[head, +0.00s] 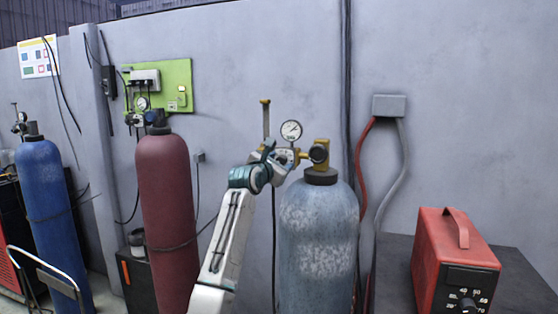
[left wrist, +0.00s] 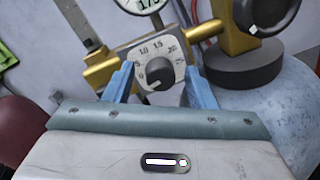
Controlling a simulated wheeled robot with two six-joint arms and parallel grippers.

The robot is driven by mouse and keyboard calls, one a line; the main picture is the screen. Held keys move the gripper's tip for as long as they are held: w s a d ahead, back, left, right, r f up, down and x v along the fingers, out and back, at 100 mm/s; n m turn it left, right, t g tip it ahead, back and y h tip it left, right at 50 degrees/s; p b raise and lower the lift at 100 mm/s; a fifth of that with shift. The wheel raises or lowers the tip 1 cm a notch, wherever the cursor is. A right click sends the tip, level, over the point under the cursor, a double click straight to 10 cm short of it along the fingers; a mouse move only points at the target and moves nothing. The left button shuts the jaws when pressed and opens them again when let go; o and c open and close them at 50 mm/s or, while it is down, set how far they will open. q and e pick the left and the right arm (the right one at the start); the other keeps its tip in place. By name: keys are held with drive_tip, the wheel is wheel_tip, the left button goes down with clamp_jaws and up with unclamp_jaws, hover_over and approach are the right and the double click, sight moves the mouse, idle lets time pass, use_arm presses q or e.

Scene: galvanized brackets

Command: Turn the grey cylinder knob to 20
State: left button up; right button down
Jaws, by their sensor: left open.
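The grey cylinder (head: 318,235) stands upright in front of the wall, with a brass regulator (head: 318,153) and round gauge (head: 291,130) on top. Its dark round knob (left wrist: 159,74) sits on a pale numbered plate (left wrist: 178,50) in the left wrist view. The knob's white mark is at its lower edge, away from the 20 at the plate's upper right. My left gripper (head: 279,156) is at the regulator. In the left wrist view its blue fingers (left wrist: 159,80) are open, one on each side of the knob; I cannot tell whether they touch it. My right gripper is not in view.
A red box (head: 448,255) with its own dial stands on a dark surface at right. A dark red cylinder (head: 168,210) and blue cylinder (head: 48,210) stand at left. A brass valve with a black handwheel (left wrist: 268,14) is close at the right of the knob.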

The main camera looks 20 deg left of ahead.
use_arm(q)
drive_tip(key=c, duration=1)
drive_tip(key=shift+o, duration=0.2)
